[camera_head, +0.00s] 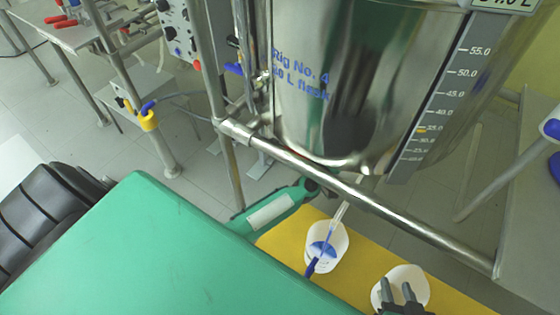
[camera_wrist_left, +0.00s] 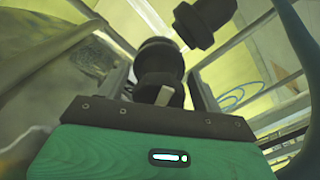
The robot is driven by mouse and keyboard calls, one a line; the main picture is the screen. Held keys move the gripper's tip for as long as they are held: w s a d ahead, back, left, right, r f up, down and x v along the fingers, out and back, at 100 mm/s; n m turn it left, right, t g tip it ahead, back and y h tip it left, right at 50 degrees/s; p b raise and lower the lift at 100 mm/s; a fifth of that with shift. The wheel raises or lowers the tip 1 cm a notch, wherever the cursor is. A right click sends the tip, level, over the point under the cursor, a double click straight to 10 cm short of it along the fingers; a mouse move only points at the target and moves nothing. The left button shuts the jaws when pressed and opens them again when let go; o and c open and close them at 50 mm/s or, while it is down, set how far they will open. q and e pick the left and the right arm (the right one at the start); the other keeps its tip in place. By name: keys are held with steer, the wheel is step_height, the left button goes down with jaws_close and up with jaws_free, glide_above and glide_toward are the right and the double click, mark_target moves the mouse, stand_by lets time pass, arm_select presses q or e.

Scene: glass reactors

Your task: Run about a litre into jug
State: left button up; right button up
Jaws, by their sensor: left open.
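A white jug (camera_head: 338,250) with blue on its near side stands on the yellow surface under the steel flask (camera_head: 340,90). A thin clear tube (camera_head: 341,213) comes down from under the flask to the jug; a blue patch shows there, and I cannot tell if it is liquid or marking. My left gripper is under the flask, mostly hidden in the head view. In the left wrist view it (camera_wrist_left: 165,95) is open, with a black valve-like part (camera_wrist_left: 160,60) between its fingers. My right gripper (camera_head: 397,292) has its fingers apart in front of a second white container (camera_head: 408,275).
A steel rail (camera_head: 350,192) crosses in front of the flask. The yellow surface (camera_head: 285,242) lies below it. A level scale (camera_head: 440,105) with a yellow marker runs down the flask's right side. A frame post (camera_head: 212,90) stands at left, with a bench (camera_head: 90,33) behind.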

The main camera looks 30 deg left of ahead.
arm_select(q)
steer(key=m, duration=0.3)
steer(key=shift+f+b, duration=0.1)
steer(key=shift+b, duration=0.3)
steer(key=shift+a+m+b, duration=0.1)
steer(key=shift+m+b, duration=0.35)
steer(key=shift+m, duration=0.55)
steer(key=s+p, duration=0.3)
steer(key=s, duration=1.1)
steer(key=s+a+f+m+g+h+p, duration=0.1)
steer(key=s+a+f+m+g+p, duration=0.2)
steer(key=s+f+g+p, duration=0.4)
steer(key=shift+s+f+m+g+h+p, duration=0.4)
steer(key=shift+s+f+p, duration=2.75)
steer(key=shift+f, duration=2.5)
steer(key=shift+s+b, duration=0.5)
steer(key=shift+b, duration=0.05)
